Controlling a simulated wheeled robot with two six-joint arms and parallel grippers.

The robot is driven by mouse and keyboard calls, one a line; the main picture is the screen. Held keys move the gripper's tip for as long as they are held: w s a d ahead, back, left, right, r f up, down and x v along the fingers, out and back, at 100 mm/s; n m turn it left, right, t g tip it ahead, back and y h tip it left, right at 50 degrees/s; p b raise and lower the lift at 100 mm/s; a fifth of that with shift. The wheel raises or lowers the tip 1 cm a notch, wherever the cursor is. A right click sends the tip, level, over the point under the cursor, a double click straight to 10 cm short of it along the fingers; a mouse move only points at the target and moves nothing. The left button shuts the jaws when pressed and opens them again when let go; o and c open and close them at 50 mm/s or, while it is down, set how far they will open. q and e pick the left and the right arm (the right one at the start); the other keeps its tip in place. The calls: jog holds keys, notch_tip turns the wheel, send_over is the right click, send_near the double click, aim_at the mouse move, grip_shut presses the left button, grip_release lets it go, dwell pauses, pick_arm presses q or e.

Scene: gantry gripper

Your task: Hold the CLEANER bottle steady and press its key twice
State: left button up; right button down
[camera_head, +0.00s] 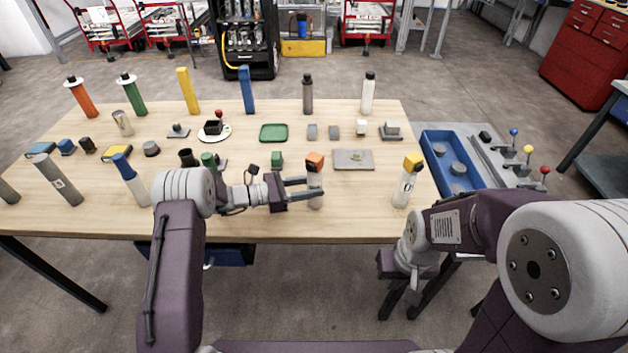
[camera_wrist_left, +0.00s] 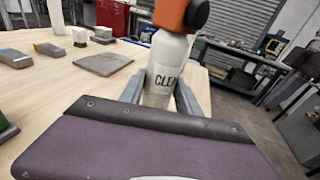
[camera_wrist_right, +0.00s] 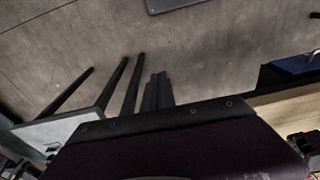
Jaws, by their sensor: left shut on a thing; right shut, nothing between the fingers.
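The CLEANER bottle (camera_head: 315,185) is white-grey with an orange top and stands upright near the front middle of the table. In the left wrist view the bottle (camera_wrist_left: 166,62) shows the letters "CLE" on its label and an orange head with a dark part. My left gripper (camera_head: 312,189) is shut around the bottle's body, one finger on each side. My right gripper (camera_head: 398,300) is shut and empty, low in front of the table's front edge, to the right of the bottle. The key on the bottle's top (camera_wrist_left: 196,14) is only partly in view.
A similar bottle with a yellow top (camera_head: 405,186) stands to the right. A grey plate (camera_head: 353,167) lies just behind the held bottle. A blue tray (camera_head: 432,139) and colored levers (camera_head: 513,133) are at the right. Several cylinders and blocks crowd the table's left.

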jog(key=w+d+r+n+h, duration=0.2)
jog(key=d+n+h, duration=0.2)
jog(key=d+n, duration=0.45)
jog(key=w+a+r+n+t+h, duration=0.2)
jog(key=w+r+n+t, duration=0.2)
jog(key=w+n, duration=0.5)
jog(key=n+t+y, duration=0.6)
jog(key=n+t, duration=0.1)
jog(key=n, duration=0.9)
send_near(311, 167)
notch_tip(311, 167, down, 4)
jog(key=w, duration=0.1)
jog(key=s+a+n+y, duration=0.2)
jog(key=s+a, duration=0.2)
jog(key=a, duration=0.2)
jog(key=w+d, duration=0.4)
jog(key=w, duration=0.4)
jog(key=shift+w+d+f, duration=0.15)
jog(key=shift+d+f, duration=0.05)
jog(key=shift+f, duration=0.25)
